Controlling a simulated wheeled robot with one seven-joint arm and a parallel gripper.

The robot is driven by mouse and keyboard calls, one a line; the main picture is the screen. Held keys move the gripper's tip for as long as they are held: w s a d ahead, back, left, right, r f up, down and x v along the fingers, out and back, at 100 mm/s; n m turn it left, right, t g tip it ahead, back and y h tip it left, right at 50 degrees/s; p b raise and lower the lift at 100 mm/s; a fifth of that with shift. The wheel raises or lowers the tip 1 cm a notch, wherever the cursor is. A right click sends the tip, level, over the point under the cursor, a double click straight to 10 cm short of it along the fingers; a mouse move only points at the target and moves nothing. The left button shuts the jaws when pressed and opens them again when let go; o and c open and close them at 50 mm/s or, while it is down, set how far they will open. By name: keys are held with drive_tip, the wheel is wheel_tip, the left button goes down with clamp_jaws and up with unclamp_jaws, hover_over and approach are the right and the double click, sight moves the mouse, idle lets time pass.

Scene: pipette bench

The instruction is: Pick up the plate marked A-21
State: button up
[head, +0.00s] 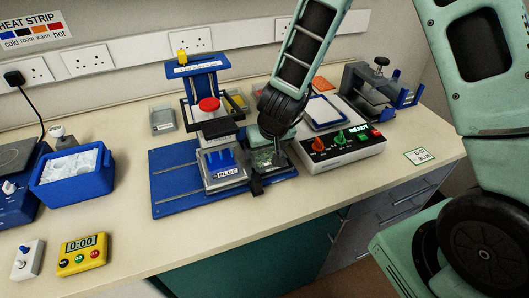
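I cannot read the mark A-21 on any plate in the head view. My gripper (266,165) points down at the right part of a blue base plate (169,199). A clear, greenish plate-like piece (262,156) is at its fingers, partly hidden by them. I cannot tell if the fingers touch or hold it. Left of my gripper, a grey holder labelled BLUE (227,176) carries blue pieces. A clear lidded plate (162,119) lies behind the blue base, its mark unreadable.
A blue press stand with a red knob (209,104) rises behind the holder. A control box reading READY (345,147) is close on the right. A card reading B-07 BLUE (422,156) lies near the right front edge. A blue ice tub (72,190) and yellow timer (82,254) stand left.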

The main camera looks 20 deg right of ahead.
drive_tip(key=c, duration=0.4)
drive_tip(key=shift+c, duration=0.2)
drive_tip(key=shift+r, duration=0.1)
wheel_tip(320, 180, up, 28)
drive_tip(key=p, duration=2.2)
drive_tip(key=shift+p, duration=0.4)
drive_tip(key=shift+r, duration=1.4)
